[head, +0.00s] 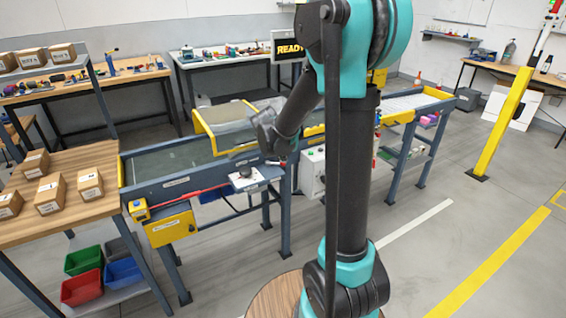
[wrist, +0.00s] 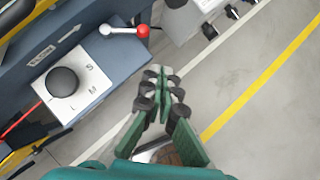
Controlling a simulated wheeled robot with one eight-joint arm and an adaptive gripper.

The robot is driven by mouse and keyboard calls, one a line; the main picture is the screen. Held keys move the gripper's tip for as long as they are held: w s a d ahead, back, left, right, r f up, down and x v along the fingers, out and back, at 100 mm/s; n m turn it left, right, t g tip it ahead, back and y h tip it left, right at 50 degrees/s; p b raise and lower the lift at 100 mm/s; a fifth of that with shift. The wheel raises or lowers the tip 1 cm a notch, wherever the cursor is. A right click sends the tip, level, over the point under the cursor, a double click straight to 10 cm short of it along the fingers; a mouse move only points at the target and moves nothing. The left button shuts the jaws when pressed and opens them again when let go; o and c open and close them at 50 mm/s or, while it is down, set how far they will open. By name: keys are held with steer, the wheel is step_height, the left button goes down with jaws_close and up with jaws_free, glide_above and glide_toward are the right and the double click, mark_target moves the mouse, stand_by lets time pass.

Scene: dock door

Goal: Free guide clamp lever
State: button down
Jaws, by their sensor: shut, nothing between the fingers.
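A small clamp lever with a red ball end (wrist: 143,31) and a pale metal arm (wrist: 122,30) lies along the edge of a dark blue-grey rail at the top of the wrist view. Beside it, a white plate (wrist: 88,72) marked S, M and L carries a round black knob (wrist: 62,82). The plate also shows in the head view (head: 252,185). My gripper (wrist: 162,80) has its green fingers together with nothing between them. It appears below the red ball in the wrist view, apart from the lever, with floor behind it. In the head view my arm covers part of the conveyor.
The conveyor (head: 170,165) has a yellow guard (head: 205,130) over it. A white control box (wrist: 200,12) stands right of the lever. A yellow box (head: 172,226) hangs at the conveyor's front left. Cartons stand on a wooden table (head: 95,160). Open floor lies to the right.

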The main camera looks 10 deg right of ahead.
steer(key=shift+d+v, duration=0.15)
steer(key=shift+v, duration=0.6)
steer(key=shift+d+v, duration=0.1)
steer(key=shift+v, duration=0.65)
steer(key=shift+s, duration=0.15)
steer(key=s+f+m+y, duration=0.2)
steer(key=s+f+m, duration=0.1)
steer(key=s+m, duration=1)
steer(key=s+d+f+m+g+y, duration=0.1)
steer(key=s+f+m, duration=0.3)
steer(key=s+m, duration=0.9)
steer(key=m, duration=0.3)
steer(key=shift+f+g+y, duration=0.3)
steer(key=shift+f+y, duration=0.05)
steer(key=shift+y, duration=0.05)
steer(key=shift+w, duration=0.1)
